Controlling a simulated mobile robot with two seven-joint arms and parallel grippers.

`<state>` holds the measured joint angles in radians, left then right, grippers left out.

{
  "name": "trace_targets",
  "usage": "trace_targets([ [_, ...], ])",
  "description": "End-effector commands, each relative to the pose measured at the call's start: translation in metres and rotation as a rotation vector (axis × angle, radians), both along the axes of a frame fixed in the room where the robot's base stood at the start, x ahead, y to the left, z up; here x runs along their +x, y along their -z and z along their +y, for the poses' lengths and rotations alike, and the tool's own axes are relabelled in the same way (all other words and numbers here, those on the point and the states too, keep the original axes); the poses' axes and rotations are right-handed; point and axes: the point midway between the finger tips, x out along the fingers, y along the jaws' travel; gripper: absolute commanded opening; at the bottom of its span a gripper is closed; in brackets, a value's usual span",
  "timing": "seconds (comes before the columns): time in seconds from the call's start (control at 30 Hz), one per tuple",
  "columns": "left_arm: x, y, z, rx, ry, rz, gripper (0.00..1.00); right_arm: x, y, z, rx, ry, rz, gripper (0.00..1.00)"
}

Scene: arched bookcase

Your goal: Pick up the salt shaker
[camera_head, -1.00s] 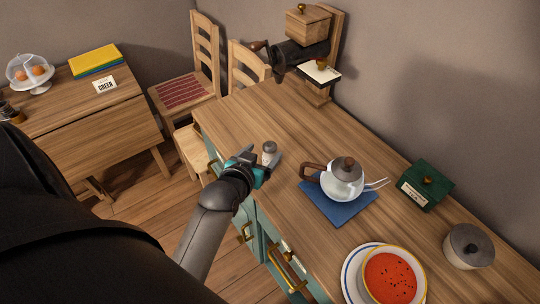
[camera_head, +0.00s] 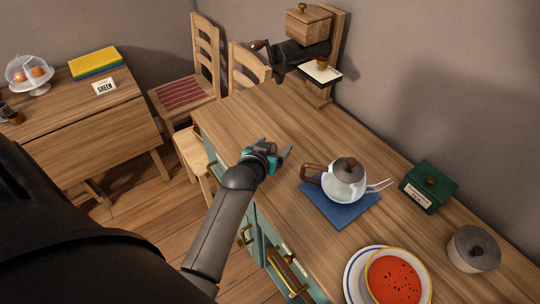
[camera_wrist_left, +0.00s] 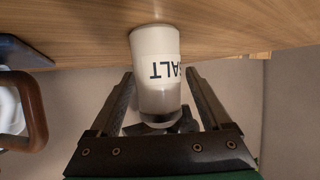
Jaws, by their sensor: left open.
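The salt shaker (camera_wrist_left: 157,68) shows in the left wrist view as a white cylinder with dark, upside-down "SALT" lettering and a grey metal cap. Its white end meets the wooden counter (camera_wrist_left: 225,28) at the top of that view. My left gripper (camera_head: 279,151) is low over the counter's left part in the head view and hides the shaker there. In the left wrist view its two dark fingers are apart, one on each side of the shaker, with visible gaps. My right gripper is not in view.
A glass teapot (camera_head: 343,181) with a brown handle stands on a blue mat (camera_head: 335,213) right of my gripper. A coffee grinder (camera_head: 303,52) stands at the back. A soup bowl (camera_head: 396,276), green box (camera_head: 428,187) and lidded pot (camera_head: 473,248) are further right.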

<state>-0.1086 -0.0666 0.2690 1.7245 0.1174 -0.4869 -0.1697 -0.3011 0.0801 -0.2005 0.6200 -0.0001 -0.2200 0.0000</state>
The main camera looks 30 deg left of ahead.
Motion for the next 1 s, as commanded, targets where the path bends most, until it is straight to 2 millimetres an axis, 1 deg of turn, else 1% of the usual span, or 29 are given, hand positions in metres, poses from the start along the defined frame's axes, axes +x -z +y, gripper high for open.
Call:
trace_targets([
  [0.03, -0.0002, -0.0001, 0.0001, 0.0, 0.0, 0.0, 0.81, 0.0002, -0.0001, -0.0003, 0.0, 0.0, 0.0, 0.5],
  [0.07, -0.0002, -0.0001, 0.0001, 0.0, 0.0, 0.0, 0.77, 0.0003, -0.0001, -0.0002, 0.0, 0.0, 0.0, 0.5],
  [0.73, -0.0005, 0.0002, -0.0002, 0.0, 0.0, 0.001, 0.02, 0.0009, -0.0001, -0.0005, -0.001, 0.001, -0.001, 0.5],
  [0.77, -0.0005, 0.0002, -0.0002, 0.0, 0.0, 0.001, 0.0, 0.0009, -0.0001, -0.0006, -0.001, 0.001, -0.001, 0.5],
  [1.0, -0.0003, -0.0002, -0.0002, 0.0, 0.0, 0.0, 0.0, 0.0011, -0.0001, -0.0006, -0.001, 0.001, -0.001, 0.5],
])
